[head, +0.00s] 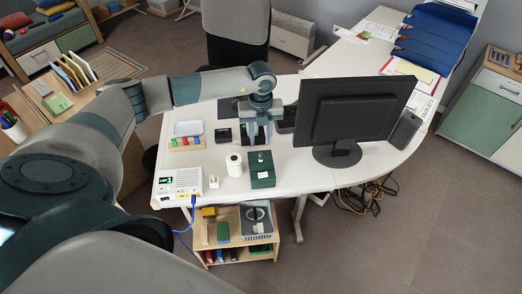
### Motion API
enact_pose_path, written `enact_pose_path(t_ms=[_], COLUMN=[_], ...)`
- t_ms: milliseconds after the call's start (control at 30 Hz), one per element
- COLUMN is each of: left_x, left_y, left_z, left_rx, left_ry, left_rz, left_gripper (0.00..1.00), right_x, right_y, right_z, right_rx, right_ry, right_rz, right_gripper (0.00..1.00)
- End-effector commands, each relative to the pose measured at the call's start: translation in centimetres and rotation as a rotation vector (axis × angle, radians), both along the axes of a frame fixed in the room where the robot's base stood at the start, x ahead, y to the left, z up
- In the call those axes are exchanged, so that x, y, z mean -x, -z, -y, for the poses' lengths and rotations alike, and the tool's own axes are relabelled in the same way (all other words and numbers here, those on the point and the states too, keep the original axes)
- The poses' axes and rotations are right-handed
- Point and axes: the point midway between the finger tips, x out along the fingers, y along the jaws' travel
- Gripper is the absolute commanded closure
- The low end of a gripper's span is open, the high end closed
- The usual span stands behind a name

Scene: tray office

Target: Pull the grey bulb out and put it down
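I cannot clearly make out the grey bulb. A dark green box (262,180) stands near the front edge of the white desk, with a small detail on its top that is too small to identify. My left gripper (259,140) points down over the desk just behind this box. Its two grey fingers look spread apart, and I see nothing certain between them. My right gripper is not in view.
A white roll (234,165) and a white device with a green display (181,183) stand left of the box. A black monitor (345,105) stands to the right. A rack of coloured pieces (187,143) is at the left. A low shelf (238,262) is in front.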

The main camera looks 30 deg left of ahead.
Motion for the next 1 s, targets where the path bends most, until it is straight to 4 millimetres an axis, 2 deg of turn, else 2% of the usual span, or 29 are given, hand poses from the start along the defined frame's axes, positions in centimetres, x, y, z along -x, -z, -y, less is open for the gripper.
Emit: enact_pose_path(t_ms=[367, 1000], left_x=[0.0, 0.0], left_y=[1.3, 8.1], left_z=[0.0, 0.1], left_rx=[0.001, 0.002], left_ry=[0.0, 0.0], left_rz=[-0.002, 0.001], left_gripper=[0.68, 0.68], right_x=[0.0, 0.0], right_y=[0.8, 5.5], right_z=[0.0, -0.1], right_rx=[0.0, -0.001], right_ry=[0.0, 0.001], right_rz=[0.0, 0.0], right_gripper=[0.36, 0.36])
